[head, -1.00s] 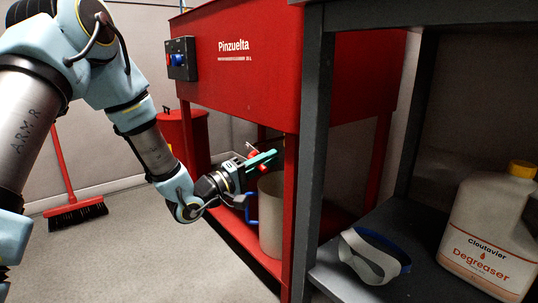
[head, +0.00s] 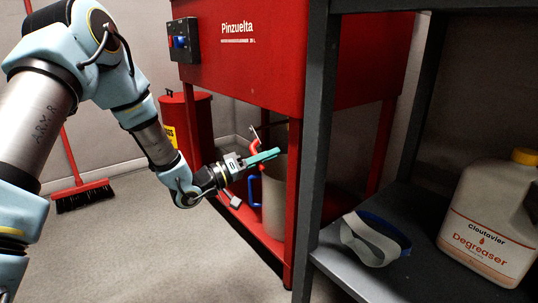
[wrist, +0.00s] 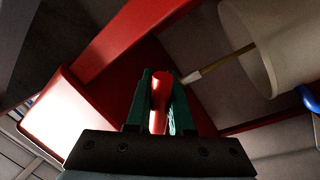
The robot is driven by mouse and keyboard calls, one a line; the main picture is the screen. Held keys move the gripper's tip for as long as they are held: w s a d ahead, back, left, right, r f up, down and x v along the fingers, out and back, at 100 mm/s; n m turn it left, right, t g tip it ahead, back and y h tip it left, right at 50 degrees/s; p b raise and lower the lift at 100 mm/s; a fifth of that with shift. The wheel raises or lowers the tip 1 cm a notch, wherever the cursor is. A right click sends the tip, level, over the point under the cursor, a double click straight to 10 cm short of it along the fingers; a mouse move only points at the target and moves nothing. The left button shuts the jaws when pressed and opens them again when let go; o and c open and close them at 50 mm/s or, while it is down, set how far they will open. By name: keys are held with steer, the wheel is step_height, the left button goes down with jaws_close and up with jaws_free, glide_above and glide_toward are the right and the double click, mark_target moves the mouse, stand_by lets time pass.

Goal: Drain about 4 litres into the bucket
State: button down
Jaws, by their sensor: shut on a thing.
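The red parts washer (head: 240,60) stands in the middle of the head view. Under its tank, a cream bucket (head: 274,205) with a blue handle (head: 253,192) rests on the red lower shelf. My gripper (head: 265,157) is just above and in front of the bucket's rim. Its teal fingers are shut on a red handle (head: 255,144), which also shows between the fingers in the wrist view (wrist: 159,100). The bucket's inside and any flow are hidden.
A dark bench (head: 350,270) at the right holds a degreaser jug (head: 490,222) and a white-and-blue strap (head: 372,240). A red post (head: 293,200) stands close right of the bucket. A red bin (head: 190,125) and a broom (head: 84,195) are behind.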

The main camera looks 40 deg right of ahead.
steer(key=c, duration=0.8)
jaws_free()
steer(key=p+v, duration=0.3)
steer(key=v, duration=0.8)
steer(key=shift+p, duration=0.3)
